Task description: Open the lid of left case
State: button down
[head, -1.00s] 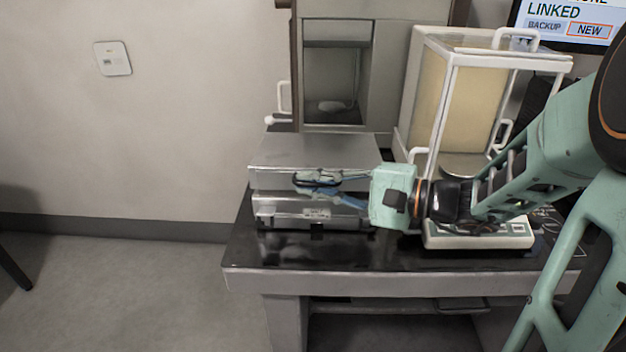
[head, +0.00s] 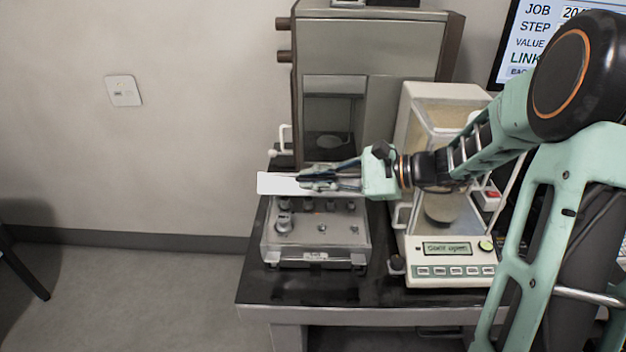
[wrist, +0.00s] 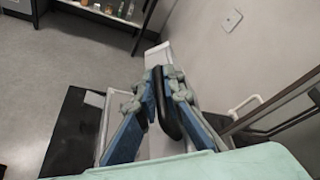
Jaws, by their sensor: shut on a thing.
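The left case (head: 268,238), a grey metal box, stands on the black table. Weights (head: 284,218) and knobs show inside the case. My gripper (head: 308,178) is at the lid and shut on its black handle. The wrist view shows the black handle (wrist: 167,105) between the blue finger pads of my gripper (wrist: 163,85). Part of the lid (wrist: 156,57) shows beyond the fingertips. The lid's hinge side is hidden behind the raised lid and my fingers.
A glass-sided balance (head: 410,272) stands right of the case, close under my wrist. A grey cabinet (head: 375,45) with an open chamber stands behind. The black table (head: 310,291) is bare in front of the case.

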jog(key=shift+w+r+p, duration=0.6)
jog(key=shift+w+r, duration=0.2)
jog(key=shift+w, duration=0.25)
jog(key=c, duration=2)
grip_release()
jog(key=shift+c, duration=0.2)
jog(key=shift+r, duration=0.1)
notch_tip(320, 180, up, 10)
